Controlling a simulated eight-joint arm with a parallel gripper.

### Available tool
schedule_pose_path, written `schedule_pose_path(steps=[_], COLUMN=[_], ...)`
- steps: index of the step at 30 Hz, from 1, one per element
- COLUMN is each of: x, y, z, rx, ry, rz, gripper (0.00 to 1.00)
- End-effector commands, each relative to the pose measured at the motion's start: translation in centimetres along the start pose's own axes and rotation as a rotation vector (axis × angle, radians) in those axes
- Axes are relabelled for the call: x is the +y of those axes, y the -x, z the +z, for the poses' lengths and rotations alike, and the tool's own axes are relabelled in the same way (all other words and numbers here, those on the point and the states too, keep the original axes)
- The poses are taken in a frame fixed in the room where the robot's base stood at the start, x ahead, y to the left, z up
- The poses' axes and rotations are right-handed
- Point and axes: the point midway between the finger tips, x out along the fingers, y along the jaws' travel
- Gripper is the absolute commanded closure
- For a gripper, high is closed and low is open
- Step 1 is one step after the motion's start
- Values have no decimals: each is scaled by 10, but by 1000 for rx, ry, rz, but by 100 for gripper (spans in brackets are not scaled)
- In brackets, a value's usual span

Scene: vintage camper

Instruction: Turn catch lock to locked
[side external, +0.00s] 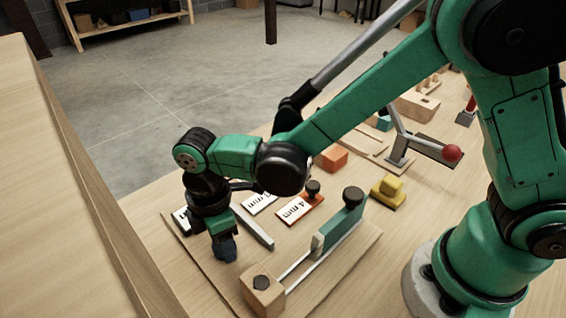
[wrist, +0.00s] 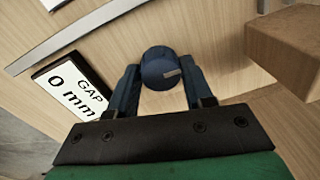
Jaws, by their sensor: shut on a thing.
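A dark blue round knob (wrist: 160,60) with a small grey mark on its top shows in the wrist view, and it looks like the catch lock. My gripper (wrist: 163,80) has its two blue fingers closed on either side of it. In the side view my gripper (side external: 224,248) points down at the left part of a wooden board (side external: 345,262), and its fingers hide most of the knob. The grey mark sits right of the knob's centre in the wrist view. I cannot tell whether that means locked or unlocked.
A "GAP 0 mm" card (wrist: 72,92) lies left of the knob. A grey metal bar (side external: 252,226) and a wooden block (side external: 262,296) with a rail and teal slider (side external: 340,232) are close by. A tall wooden panel (side external: 60,190) stands at left.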

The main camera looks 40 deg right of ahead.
Motion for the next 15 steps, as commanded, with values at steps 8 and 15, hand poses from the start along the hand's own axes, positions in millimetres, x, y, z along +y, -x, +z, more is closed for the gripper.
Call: schedule_pose_path(steps=[8, 15], x=[0, 0], y=[0, 0], z=[0, 0], rx=[5, 15], ry=[-103, -298], rz=[-1, -2], gripper=[100, 100])
